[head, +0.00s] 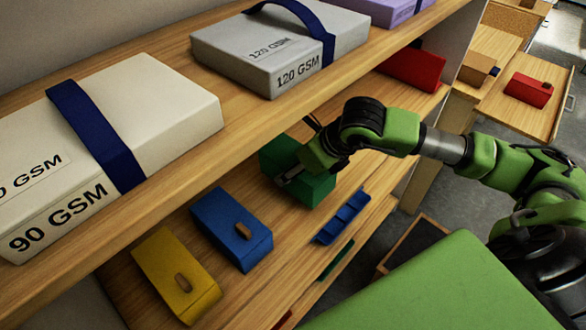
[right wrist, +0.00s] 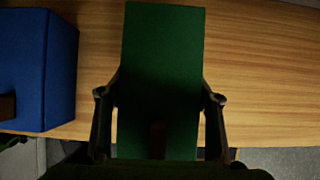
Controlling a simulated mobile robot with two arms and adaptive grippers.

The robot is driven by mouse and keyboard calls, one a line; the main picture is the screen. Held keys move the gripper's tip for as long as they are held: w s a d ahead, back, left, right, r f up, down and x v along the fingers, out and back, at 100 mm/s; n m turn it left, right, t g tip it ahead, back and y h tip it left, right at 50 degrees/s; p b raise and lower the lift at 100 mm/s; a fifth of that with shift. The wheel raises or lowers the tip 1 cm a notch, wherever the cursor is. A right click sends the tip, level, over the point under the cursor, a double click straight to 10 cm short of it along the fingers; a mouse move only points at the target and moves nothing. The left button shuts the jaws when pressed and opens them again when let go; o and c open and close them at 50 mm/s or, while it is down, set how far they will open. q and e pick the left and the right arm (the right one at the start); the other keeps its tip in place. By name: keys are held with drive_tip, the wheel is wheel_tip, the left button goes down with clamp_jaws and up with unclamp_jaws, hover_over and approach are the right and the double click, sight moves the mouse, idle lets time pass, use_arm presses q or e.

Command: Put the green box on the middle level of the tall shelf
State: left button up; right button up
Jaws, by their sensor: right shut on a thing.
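The green box (head: 316,190) is at the level of the tall shelf (head: 240,110) just below the paper packs. My right gripper (head: 300,172) is shut on it, its arm coming in from the right. In the right wrist view the green box (right wrist: 160,60) lies between the two fingers of the right gripper (right wrist: 160,98), over the wooden board. I cannot tell whether its underside touches the board. My left gripper is not in view.
A blue box (head: 232,228) and a yellow box (head: 177,275) stand left of the green box. A red box (head: 415,70) stands to its right, further along. White (head: 100,150) and grey (head: 280,45) paper packs fill the board above. A small blue tray (head: 343,217) is near the front.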

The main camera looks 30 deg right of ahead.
drive_tip(key=shift+w+a, duration=0.3)
drive_tip(key=shift+w, duration=0.3)
wheel_tip(320, 180, down, 3)
drive_tip(key=shift+s+p, duration=0.1)
drive_tip(key=shift+p, duration=0.75)
drive_tip(key=shift+f, duration=0.25)
drive_tip(key=o, duration=1.1)
drive_tip(key=shift+o, duration=0.2)
drive_tip(key=b+v, duration=0.2)
drive_tip(key=v, duration=1)
drive_tip(key=shift+b, duration=0.3)
